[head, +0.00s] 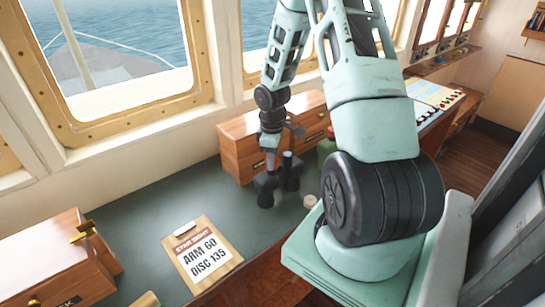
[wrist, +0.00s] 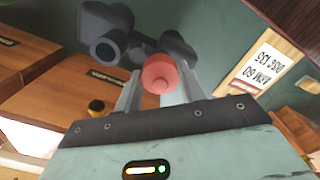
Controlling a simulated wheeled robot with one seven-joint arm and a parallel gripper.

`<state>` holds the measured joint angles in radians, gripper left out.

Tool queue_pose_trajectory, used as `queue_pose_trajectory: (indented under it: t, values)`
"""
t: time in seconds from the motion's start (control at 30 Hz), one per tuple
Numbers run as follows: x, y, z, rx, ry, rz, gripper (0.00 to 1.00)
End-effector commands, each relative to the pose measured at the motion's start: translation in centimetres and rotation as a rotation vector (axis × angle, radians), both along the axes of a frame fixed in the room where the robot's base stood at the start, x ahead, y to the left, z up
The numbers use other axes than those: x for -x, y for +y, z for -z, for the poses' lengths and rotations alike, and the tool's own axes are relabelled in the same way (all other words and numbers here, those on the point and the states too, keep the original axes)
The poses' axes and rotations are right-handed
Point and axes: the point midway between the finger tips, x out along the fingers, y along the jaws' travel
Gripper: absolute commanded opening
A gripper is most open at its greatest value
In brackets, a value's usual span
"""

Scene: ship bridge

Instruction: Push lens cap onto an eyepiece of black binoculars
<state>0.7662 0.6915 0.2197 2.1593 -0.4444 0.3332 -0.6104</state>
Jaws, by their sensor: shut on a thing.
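The black binoculars (head: 265,192) stand on the dark green desk top, below my gripper (head: 271,158). In the wrist view the binoculars (wrist: 112,22) lie just beyond my fingertips. One round eyepiece (wrist: 106,50) faces the camera at the left and is bare. My gripper (wrist: 158,88) is shut on a round red lens cap (wrist: 158,70), held between the two grey fingers. In the head view the cap cannot be made out.
A clipboard (head: 203,258) with a printed sheet lies left of the binoculars. Wooden drawers (head: 240,150) stand close behind them, and a wooden box (head: 55,262) is at the front left. A small cream round object (head: 310,201) is to the right. The desk between clipboard and window is clear.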

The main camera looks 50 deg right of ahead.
Motion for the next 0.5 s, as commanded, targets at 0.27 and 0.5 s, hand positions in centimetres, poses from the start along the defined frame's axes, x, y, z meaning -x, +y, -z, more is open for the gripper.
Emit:
queue_pose_trajectory:
  t: [0.27, 0.5]
  values:
    - [0.00, -0.01, -0.01, 0.000, 0.000, 0.000, 0.50]
    - [0.00, -0.01, -0.02, 0.000, 0.000, 0.000, 0.65]
